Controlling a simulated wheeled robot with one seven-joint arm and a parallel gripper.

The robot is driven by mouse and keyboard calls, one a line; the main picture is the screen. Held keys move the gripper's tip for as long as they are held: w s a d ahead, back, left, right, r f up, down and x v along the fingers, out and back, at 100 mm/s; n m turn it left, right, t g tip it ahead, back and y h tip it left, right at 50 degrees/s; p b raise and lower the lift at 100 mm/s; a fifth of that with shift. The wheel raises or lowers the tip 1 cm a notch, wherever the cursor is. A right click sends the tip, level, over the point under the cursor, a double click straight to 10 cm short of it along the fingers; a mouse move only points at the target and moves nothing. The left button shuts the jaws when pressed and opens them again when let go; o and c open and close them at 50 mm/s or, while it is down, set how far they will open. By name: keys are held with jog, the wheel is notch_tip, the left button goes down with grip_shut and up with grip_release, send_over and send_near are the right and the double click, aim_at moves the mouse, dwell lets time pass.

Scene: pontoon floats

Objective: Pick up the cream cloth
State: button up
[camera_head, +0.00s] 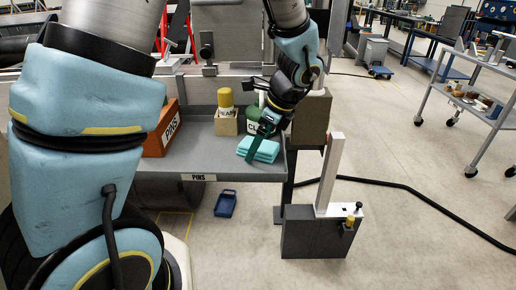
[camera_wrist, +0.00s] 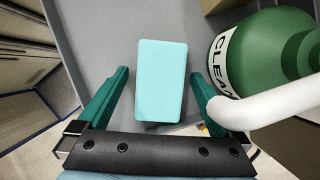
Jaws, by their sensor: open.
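I see no cream cloth in either view. A folded turquoise cloth (camera_head: 258,151) lies as a small stack on the grey tray (camera_head: 205,160), near its right front corner. In the wrist view the cloth (camera_wrist: 161,80) is a rounded rectangle between my two green fingers. My gripper (camera_head: 262,140) is open, pointing down right at the cloth; it also shows in the wrist view (camera_wrist: 160,76). A gap shows between each finger and the cloth's sides. Part of the cloth is hidden behind a finger in the head view.
A green bottle with a partly readable label (camera_wrist: 265,55) stands close right of the fingers, its white spout near the right finger. A grey block with a post (camera_head: 318,232) stands right.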

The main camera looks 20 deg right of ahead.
jog(key=shift+f, duration=0.15)
jog(key=shift+c, duration=0.2)
jog(key=c, duration=1.3)
jog(key=shift+r+b, duration=0.55)
jog(key=shift+r, duration=1.45)
jog(key=shift+c, duration=0.2)
jog(key=s+d+b, duration=0.4)
jog(key=s+d, duration=0.7)
jog(key=d, duration=0.2)
jog(key=shift+s+d, duration=0.3)
jog(key=shift+d, duration=0.1)
jog(key=shift+f, duration=0.1)
